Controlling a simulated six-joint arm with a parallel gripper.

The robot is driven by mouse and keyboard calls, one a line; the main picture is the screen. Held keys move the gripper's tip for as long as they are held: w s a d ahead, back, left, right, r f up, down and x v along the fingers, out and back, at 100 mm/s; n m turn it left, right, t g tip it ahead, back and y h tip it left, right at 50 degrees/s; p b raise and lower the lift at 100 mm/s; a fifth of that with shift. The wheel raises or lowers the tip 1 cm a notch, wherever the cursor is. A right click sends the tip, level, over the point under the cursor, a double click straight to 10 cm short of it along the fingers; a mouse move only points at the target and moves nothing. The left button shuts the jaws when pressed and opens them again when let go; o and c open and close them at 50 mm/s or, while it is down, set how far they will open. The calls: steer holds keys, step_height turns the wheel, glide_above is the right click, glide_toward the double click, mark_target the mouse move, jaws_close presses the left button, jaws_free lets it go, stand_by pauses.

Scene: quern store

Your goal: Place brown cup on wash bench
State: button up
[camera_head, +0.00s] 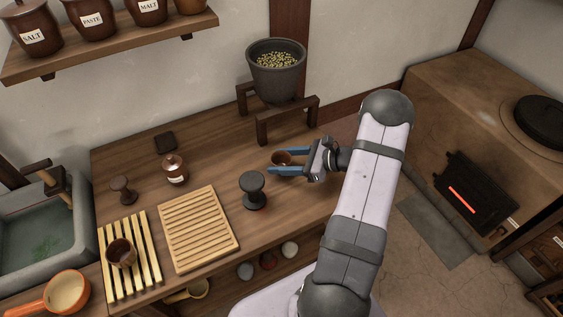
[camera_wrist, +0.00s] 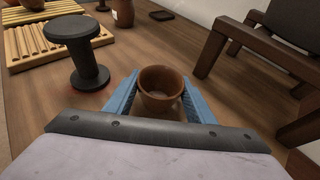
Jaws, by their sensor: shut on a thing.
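A small brown cup (camera_head: 281,158) is between the blue fingers of my gripper (camera_head: 272,162), over the right part of the wooden table. The wrist view shows the same cup (camera_wrist: 160,100) upright and empty, with my gripper (camera_wrist: 160,77) shut on its two sides. I cannot tell whether its base touches the table. A second brown cup (camera_head: 121,254) stands on a slatted rack (camera_head: 143,228) at the left front. A stone sink (camera_head: 40,225) with water is at the far left; I cannot tell which surface is the wash bench.
A dark spool-shaped stand (camera_head: 253,190) is left of my gripper, with a slatted board (camera_head: 198,228) beyond it. A labelled brown jar (camera_head: 175,170) stands farther left. A grey pot (camera_head: 276,70) sits on a wooden frame behind. An orange pan (camera_head: 66,292) is at the left front.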

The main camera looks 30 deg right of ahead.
steer(key=shift+f, duration=0.45)
steer(key=shift+f, duration=0.15)
steer(key=o, duration=1.1)
steer(key=b+v, duration=0.1)
steer(key=v, duration=1.1)
steer(key=shift+s+b, duration=0.1)
steer(key=shift+b, duration=0.25)
